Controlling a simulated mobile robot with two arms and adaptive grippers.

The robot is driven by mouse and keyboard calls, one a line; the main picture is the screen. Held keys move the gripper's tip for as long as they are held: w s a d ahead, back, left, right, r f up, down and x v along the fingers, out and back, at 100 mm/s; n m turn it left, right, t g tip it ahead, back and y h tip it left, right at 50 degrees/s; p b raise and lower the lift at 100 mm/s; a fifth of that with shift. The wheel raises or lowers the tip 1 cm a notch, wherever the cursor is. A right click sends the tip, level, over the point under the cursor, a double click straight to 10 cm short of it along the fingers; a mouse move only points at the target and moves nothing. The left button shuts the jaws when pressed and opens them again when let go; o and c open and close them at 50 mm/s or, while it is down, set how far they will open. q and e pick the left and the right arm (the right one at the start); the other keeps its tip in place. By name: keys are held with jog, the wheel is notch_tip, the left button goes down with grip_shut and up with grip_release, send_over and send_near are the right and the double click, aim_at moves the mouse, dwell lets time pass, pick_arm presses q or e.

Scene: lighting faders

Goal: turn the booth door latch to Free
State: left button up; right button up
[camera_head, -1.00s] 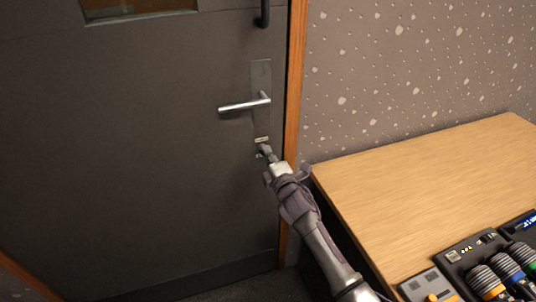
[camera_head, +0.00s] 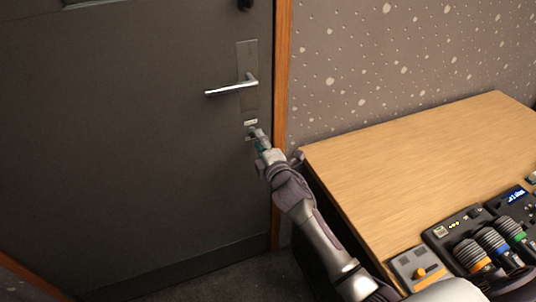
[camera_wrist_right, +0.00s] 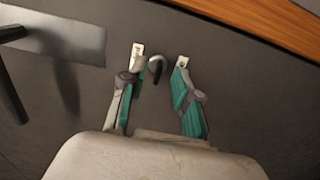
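The booth door (camera_head: 120,150) is dark grey. Its latch is a small rounded metal turn knob (camera_wrist_right: 156,66) below the lever handle; its setting cannot be read. A small pale label plate (camera_head: 250,122) sits just above the latch. My right gripper (camera_wrist_right: 160,62) is open, with one teal-and-grey finger on each side of the knob and gaps visible between. In the head view my right gripper (camera_head: 257,135) reaches the door at the latch and hides most of it. Whether the fingertips touch the door cannot be told. My left gripper is out of view.
The silver lever handle (camera_head: 230,88) on its plate is above the latch; that plate (camera_wrist_right: 60,35) also shows in the wrist view. The wooden door frame (camera_head: 281,110) is close right. A wooden desk (camera_head: 420,165) with fader controls (camera_head: 485,243) stands beside my right arm.

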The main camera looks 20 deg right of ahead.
jog(key=s, duration=1)
jog(key=shift+d, duration=0.2)
jog(key=s+f+m+g+p, duration=0.1)
jog(key=s+f+m+g, duration=0.15)
jog(key=f, duration=0.75)
jog(key=s+f+m+g, duration=0.2)
jog(key=f+g, duration=0.1)
jog(key=f, duration=0.7)
jog(key=s+d+f+m+g+p, duration=0.1)
jog(key=s+f+m+g, duration=0.1)
jog(key=s+f, duration=0.5)
jog(key=s+f+m+g, duration=0.2)
jog(key=s+f, duration=0.3)
jog(key=f, duration=0.4)
jog(key=s+f+m+g, duration=0.2)
jog(key=s+f, duration=0.3)
jog(key=s, duration=0.5)
jog(key=s+d+f+m+g+p, duration=0.1)
jog(key=s+f+m+g, duration=0.1)
jog(key=s, duration=0.9)
jog(key=s+f+m+g, duration=0.3)
jog(key=s+f, duration=0.4)
jog(key=s, duration=0.4)
jog(key=shift+d+f+h, duration=0.2)
jog(key=shift+f+h, duration=0.1)
jog(key=shift+f, duration=0.05)
